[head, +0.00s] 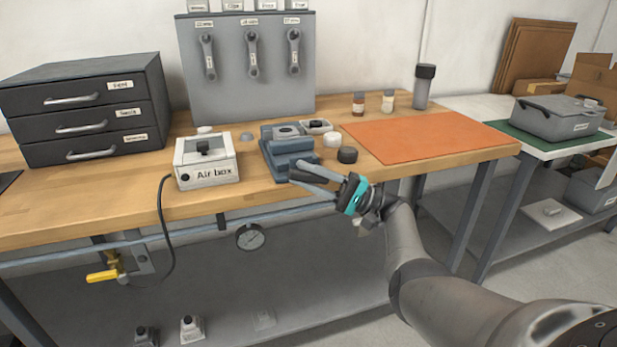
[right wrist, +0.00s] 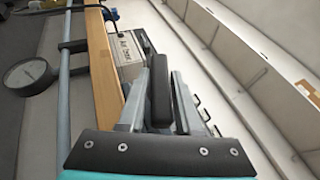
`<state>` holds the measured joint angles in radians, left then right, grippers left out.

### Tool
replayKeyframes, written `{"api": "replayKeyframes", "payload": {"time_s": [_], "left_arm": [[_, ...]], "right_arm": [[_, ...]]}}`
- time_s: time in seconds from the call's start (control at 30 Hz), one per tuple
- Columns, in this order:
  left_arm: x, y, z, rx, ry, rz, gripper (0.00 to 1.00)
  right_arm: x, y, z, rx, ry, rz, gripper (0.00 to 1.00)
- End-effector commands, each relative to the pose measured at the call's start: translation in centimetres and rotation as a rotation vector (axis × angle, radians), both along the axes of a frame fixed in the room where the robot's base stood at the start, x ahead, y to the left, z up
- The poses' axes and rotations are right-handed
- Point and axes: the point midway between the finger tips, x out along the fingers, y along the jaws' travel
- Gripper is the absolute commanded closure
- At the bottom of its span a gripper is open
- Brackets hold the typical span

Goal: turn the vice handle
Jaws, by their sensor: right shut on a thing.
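The blue-grey vice (head: 287,150) sits at the front edge of the wooden bench, between the Air box and the orange mat. My right gripper (head: 303,174) is at the front of the vice. In the right wrist view, the fingers (right wrist: 160,85) are shut on a dark bar between them, which appears to be the vice handle (right wrist: 158,98). Where the handle joins the vice is hidden by the gripper. My left gripper is in neither view.
The Air box (head: 208,172) stands left of the vice. The orange mat (head: 430,135) is flat and clear. A pressure gauge (head: 250,237) hangs below the bench edge.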

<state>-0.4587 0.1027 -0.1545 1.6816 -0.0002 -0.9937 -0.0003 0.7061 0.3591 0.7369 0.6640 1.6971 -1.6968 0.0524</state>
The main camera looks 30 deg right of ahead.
Motion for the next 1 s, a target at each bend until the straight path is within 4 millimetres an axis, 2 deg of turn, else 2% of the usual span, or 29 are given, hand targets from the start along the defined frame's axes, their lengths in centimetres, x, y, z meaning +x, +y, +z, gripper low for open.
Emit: {"api": "replayKeyframes", "payload": {"time_s": [0.47,0.5,0.6,0.7,1.0], "left_arm": [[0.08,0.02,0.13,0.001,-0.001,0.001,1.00],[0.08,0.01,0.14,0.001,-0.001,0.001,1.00],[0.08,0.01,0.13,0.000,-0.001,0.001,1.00],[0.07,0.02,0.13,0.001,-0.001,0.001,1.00],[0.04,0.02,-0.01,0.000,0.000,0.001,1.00]], "right_arm": [[0.16,0.30,0.41,0.004,-0.010,0.005,1.00],[0.16,0.30,0.41,0.004,-0.010,0.005,0.64],[0.13,0.23,0.34,0.004,-0.008,0.005,0.52],[0.09,0.17,0.25,0.002,-0.006,0.003,0.45],[-0.22,-0.29,-0.12,0.002,-0.002,0.001,0.45]]}}
